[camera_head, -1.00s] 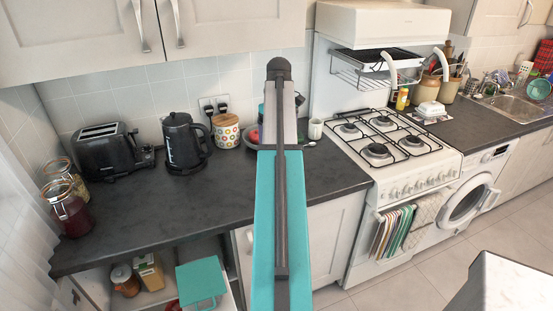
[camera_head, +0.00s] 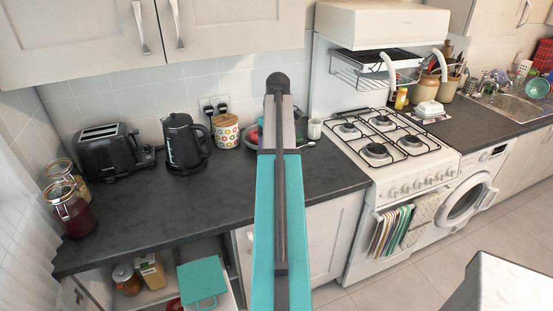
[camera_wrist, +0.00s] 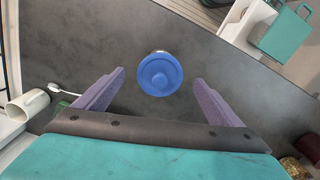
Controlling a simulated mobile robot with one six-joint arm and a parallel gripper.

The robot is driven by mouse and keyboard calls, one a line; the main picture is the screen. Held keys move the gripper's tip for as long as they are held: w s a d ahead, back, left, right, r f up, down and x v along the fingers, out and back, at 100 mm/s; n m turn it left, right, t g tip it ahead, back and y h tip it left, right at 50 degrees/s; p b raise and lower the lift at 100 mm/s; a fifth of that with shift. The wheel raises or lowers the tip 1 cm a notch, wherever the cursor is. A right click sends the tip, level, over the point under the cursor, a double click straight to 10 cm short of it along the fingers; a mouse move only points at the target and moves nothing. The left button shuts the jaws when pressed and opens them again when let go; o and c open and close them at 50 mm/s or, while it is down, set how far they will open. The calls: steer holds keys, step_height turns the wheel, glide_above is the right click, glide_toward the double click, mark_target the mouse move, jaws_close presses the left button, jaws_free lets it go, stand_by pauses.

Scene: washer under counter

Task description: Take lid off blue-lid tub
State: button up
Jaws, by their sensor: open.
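The blue-lid tub shows from above in the wrist view, with its round blue lid (camera_wrist: 160,74) on and a small pale strip of the tub at the lid's upper edge. It stands on the dark counter (camera_wrist: 95,45). My gripper (camera_wrist: 160,88) is open, one purple finger to the left of the lid and one to the right, with clear gaps on both sides. The lid lies a little beyond the line between the fingertips. In the head view my arm hides the tub and my gripper.
A kettle (camera_head: 185,143), toaster (camera_head: 105,150), spotted canister (camera_head: 226,131) and glass jars (camera_head: 68,208) stand on the counter. A white mug (camera_head: 314,128) and spoon are near the hob (camera_head: 380,135). The counter's middle is clear. A teal box (camera_head: 203,280) is in the open lower shelf.

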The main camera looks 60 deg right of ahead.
steer(key=shift+f+p, duration=0.35)
steer(key=shift+f, duration=0.9)
steer(key=c, duration=1.1)
steer(key=shift+r, duration=0.25)
steer(key=shift+r+b, duration=0.9)
steer(key=shift+r, duration=0.3)
steer(key=shift+s+r, duration=0.1)
steer(key=shift+r, duration=0.2)
steer(key=s+d+b, duration=0.1)
steer(key=s, duration=0.4)
steer(key=s+d+r+b, duration=0.1)
steer(key=s+d+b, duration=0.1)
steer(key=s, duration=0.3)
steer(key=s+d+b, duration=0.1)
steer(key=s+d, duration=0.1)
steer(key=s, duration=0.3)
steer(key=shift+d+r+b, duration=0.25)
steer(key=shift+r+b, duration=0.05)
steer(key=shift+b, duration=0.1)
